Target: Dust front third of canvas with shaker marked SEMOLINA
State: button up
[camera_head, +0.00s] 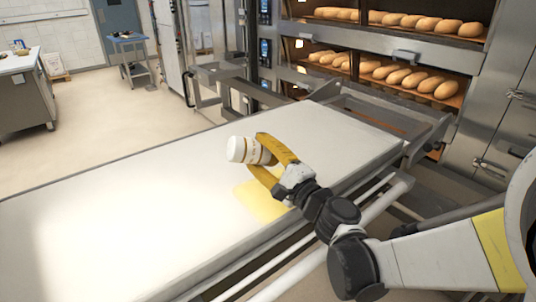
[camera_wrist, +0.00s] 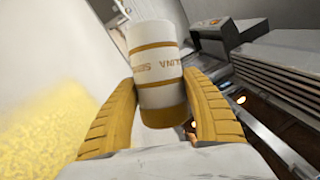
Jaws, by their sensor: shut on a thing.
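A white shaker (camera_head: 243,150) with gold bands is held tilted, almost on its side, above the canvas. In the wrist view the shaker (camera_wrist: 155,72) shows orange lettering, partly readable as SEMOLINA and upside down. My gripper (camera_head: 264,158) has its yellow fingers shut on the shaker; both fingers press its sides in the wrist view (camera_wrist: 162,108). The pale canvas (camera_head: 130,215) lies flat on the long loader. A yellow patch of semolina (camera_head: 258,204) lies on the canvas below my gripper, near its right long edge; it also shows in the wrist view (camera_wrist: 45,130).
Deck ovens (camera_head: 400,52) with rows of loaves stand behind the loader's far end. A metal rail (camera_head: 330,225) runs along the loader's near side. A blue-topped cart (camera_head: 130,40) and a steel counter (camera_head: 20,65) stand at the back left. The floor (camera_head: 110,110) between is clear.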

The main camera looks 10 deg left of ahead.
jog(key=w+a, duration=0.2)
jog(key=a, duration=0.5)
jog(key=w+a, duration=0.3)
jog(key=a, duration=0.5)
jog(key=w+d, duration=0.3)
jog(key=d, duration=1.2)
jog(key=w+d, duration=0.4)
jog(key=d, duration=1.1)
jog(key=w+d+r+n+h+p, duration=0.1)
jog(key=r+n+h+p, duration=0.2)
jog(key=n+p, duration=0.3)
jog(key=w+d+r+n+h+p, duration=0.1)
jog(key=r+n+h+p, duration=0.3)
jog(key=n, duration=0.7)
jog(key=d+p, duration=0.1)
jog(key=p, duration=0.1)
jog(key=shift+d+r+n+p, duration=0.3)
jog(key=shift+r+n+p, duration=0.05)
jog(key=shift+n, duration=0.05)
